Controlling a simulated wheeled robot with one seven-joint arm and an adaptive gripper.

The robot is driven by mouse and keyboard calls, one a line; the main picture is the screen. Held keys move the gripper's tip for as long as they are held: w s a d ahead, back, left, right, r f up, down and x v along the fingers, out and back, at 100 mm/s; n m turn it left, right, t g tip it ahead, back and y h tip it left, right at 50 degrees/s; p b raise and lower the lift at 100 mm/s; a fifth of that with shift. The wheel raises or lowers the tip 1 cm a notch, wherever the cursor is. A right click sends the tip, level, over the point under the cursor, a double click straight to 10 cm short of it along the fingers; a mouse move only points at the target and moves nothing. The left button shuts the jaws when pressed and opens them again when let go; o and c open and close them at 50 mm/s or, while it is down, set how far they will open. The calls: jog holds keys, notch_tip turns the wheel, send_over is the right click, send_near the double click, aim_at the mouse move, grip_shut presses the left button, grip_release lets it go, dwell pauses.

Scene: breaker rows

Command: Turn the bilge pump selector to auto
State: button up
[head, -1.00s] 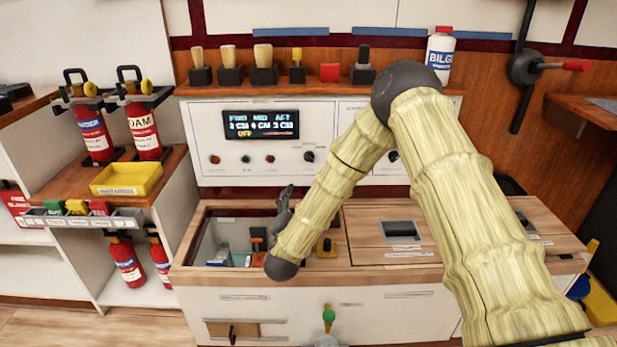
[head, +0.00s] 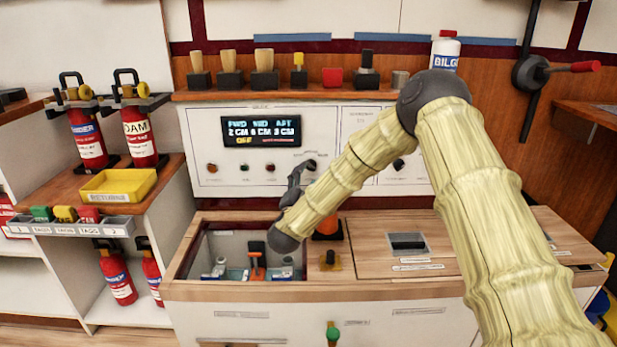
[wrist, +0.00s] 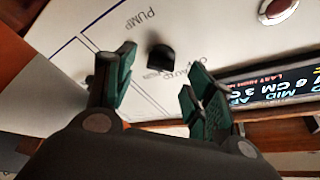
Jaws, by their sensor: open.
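The pump selector is a small black knob (head: 309,165) on the white panel (head: 208,130), right of and below the lit display (head: 261,131), which shows OFF in yellow. In the wrist view the knob (wrist: 161,56) stands near PUMP lettering, with small position labels including AUTO beside it. My gripper (head: 300,174) is close to the panel by the knob in the head view. In the wrist view my gripper (wrist: 158,80) is open, its two green-padded fingers spread either side of the knob's line, with the knob just beyond the tips. Contact is not visible. The knob's pointing direction is unclear.
An open bin (head: 213,247) with an orange-topped part inside lies below the panel. A shelf (head: 215,96) with several handles and a white bottle (head: 445,52) runs above. A yellow tray (head: 118,184) and extinguishers stand left. A red lamp (wrist: 277,10) is on the panel.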

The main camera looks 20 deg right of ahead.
aim_at(311, 166)
jog(key=shift+b+x, duration=0.3)
jog(key=shift+x, duration=1.1)
jog(key=shift+a, duration=0.1)
jog(key=c, duration=1)
